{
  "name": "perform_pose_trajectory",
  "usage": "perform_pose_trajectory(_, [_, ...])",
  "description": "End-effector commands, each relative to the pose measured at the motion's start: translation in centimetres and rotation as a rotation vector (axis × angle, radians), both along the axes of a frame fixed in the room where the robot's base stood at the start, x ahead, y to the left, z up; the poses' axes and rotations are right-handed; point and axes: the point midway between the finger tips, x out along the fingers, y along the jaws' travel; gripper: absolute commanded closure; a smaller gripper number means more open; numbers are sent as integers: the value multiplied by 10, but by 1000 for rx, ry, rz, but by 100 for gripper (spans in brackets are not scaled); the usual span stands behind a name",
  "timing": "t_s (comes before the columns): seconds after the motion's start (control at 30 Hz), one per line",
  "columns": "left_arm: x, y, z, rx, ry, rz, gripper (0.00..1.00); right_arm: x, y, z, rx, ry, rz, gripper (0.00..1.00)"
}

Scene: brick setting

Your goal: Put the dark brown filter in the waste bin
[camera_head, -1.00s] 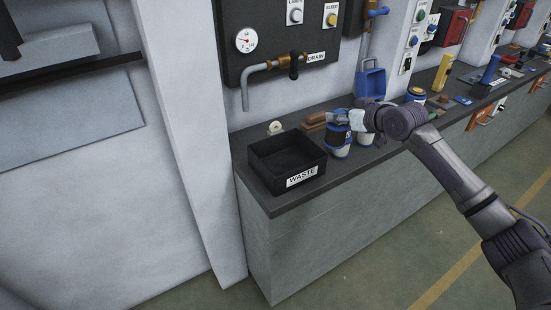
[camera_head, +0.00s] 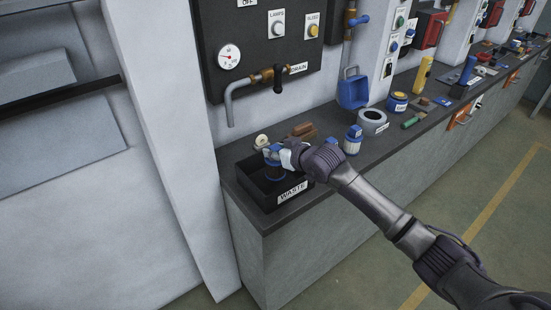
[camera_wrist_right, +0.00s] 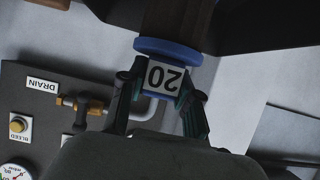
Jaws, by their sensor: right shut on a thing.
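The dark brown filter (camera_head: 274,171) has a blue cap and hangs upright from my right gripper (camera_head: 272,151), over or partly inside the waste bin. In the right wrist view, its brown body (camera_wrist_right: 178,18), blue collar and label "20" show between the fingers of the gripper (camera_wrist_right: 162,80), which is shut on the cap. The black open waste bin (camera_head: 262,197) stands at the counter's near left end, with a WASTE label on its front. Whether the filter touches the bin floor is hidden. My left gripper is not in view.
Right of the bin are a pale blue-capped filter (camera_head: 353,142), a grey ring-shaped thing (camera_head: 373,122) and a blue can (camera_head: 397,102). Brown blocks (camera_head: 303,130) and a pale roll (camera_head: 262,141) lie behind the bin. A drain pipe (camera_head: 229,107) hangs above the counter.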

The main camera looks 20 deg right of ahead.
Motion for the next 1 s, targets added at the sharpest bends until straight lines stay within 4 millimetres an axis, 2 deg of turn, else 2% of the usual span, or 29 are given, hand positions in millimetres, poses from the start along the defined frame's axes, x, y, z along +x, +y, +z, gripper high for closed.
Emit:
perform_pose_trajectory(0.1, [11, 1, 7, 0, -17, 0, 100, -1, 0, -18, -1, 5, 0, 100])
perform_pose_trajectory(0.27, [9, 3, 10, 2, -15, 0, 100, 0, 0, -36, -2, 2, 0, 100])
perform_pose_trajectory(0.6, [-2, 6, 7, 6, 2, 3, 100, 0, 0, -40, -1, 1, 0, 100])
perform_pose_trajectory(0.63, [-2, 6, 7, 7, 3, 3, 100, -1, 0, -40, -2, 2, 0, 64])
perform_pose_trajectory(0.77, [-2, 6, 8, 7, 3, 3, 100, -1, 0, -40, -2, 2, 0, 43])
perform_pose_trajectory(1.0, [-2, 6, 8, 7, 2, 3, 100, -1, 0, -39, -2, 2, 0, 43])
